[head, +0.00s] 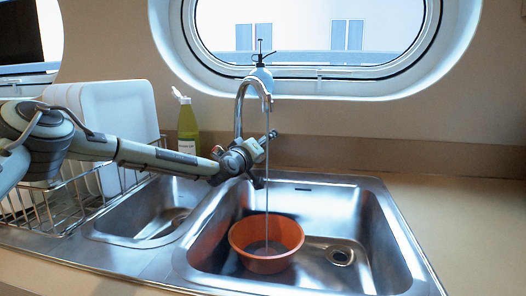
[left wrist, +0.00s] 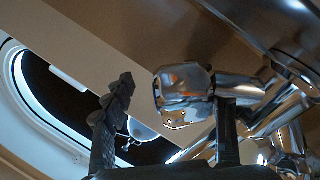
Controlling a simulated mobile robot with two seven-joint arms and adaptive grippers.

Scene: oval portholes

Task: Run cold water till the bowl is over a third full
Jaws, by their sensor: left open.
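The orange bowl (head: 245,247) sits upright in the right basin of the sink, under the tap. A thin stream of water (head: 267,190) runs from the chrome tap (head: 239,105) into it. Some greyish water (head: 264,246) shows inside, but its depth is hard to judge. My left gripper (head: 259,160) is at the tap's base, beside the stream and above the basin's back edge. In the left wrist view the left gripper (left wrist: 170,122) is open, with a chrome tap part (left wrist: 185,92) showing between its fingers; contact cannot be told. My right gripper is out of view.
A drain (head: 340,256) lies right of the bowl. A smaller basin (head: 150,212) and a dish rack (head: 62,205) with white boards (head: 120,112) are at left. A green bottle (head: 188,130) and a spray bottle (head: 261,72) stand behind. The right counter (head: 470,215) is clear.

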